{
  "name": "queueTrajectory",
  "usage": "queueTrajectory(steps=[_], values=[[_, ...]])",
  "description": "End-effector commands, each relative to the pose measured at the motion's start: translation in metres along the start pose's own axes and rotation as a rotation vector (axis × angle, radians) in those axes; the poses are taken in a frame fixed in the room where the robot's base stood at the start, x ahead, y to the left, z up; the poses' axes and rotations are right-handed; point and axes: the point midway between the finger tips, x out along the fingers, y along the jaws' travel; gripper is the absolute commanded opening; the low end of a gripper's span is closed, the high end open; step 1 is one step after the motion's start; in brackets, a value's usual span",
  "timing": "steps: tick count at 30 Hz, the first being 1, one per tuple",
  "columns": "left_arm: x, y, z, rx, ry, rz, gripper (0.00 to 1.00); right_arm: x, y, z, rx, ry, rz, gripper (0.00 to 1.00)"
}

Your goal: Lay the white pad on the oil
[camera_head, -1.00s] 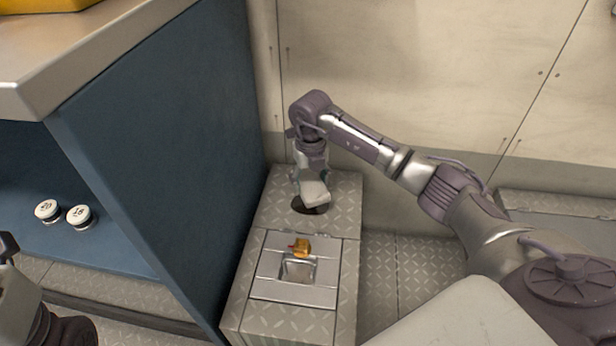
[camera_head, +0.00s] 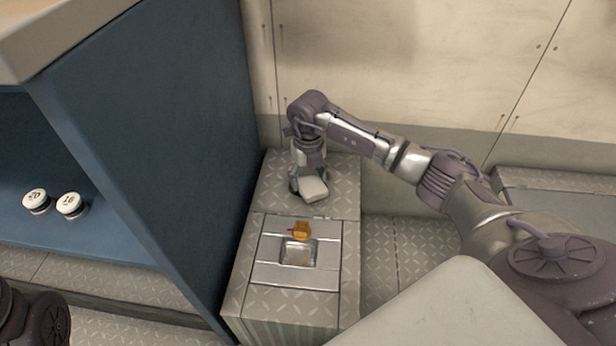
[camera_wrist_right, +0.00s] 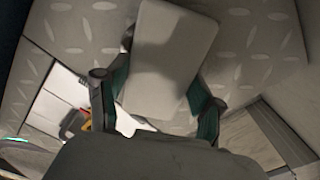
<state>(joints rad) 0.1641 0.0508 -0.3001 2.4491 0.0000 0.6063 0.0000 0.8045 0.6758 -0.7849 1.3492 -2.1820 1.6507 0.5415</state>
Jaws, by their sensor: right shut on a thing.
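The white pad (camera_head: 314,190) is held in my right gripper (camera_head: 307,181), low over the tread-plate top of the locker box. The gripper is shut on the pad, with a teal finger on each side of it in the right wrist view (camera_wrist_right: 157,88). The pad (camera_wrist_right: 172,50) looks flat and blank there. I cannot tell whether it touches the surface. The oil is mostly hidden by the pad and gripper; a small dark edge (camera_wrist_right: 127,37) shows beside the pad in the wrist view. My left gripper's fingers are out of view.
A metal hatch panel (camera_head: 265,272) with a recessed square and an orange-yellow latch (camera_head: 301,231) lies in front of the pad. A blue cabinet (camera_head: 165,150) stands close on the left. Two white-topped jars (camera_head: 69,205) sit on its shelf. A beige wall (camera_head: 420,60) rises behind.

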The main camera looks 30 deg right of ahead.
Motion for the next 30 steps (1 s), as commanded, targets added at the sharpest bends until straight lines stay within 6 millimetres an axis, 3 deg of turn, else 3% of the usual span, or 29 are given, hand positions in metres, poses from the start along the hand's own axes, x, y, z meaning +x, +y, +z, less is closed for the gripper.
queueTrajectory(steps=[14,15,20,30], values=[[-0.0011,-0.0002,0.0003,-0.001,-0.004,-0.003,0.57,0.0053,-0.0001,0.0002,0.000,-0.001,0.000,0.43],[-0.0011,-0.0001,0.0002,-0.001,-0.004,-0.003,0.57,0.0053,-0.0001,0.0002,0.000,-0.001,0.000,0.70],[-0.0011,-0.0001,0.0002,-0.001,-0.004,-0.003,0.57,0.0052,-0.0001,0.0002,0.000,0.000,0.000,0.96],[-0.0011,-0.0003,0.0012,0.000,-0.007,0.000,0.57,0.0041,-0.0001,0.0003,0.000,-0.001,0.000,0.96]])
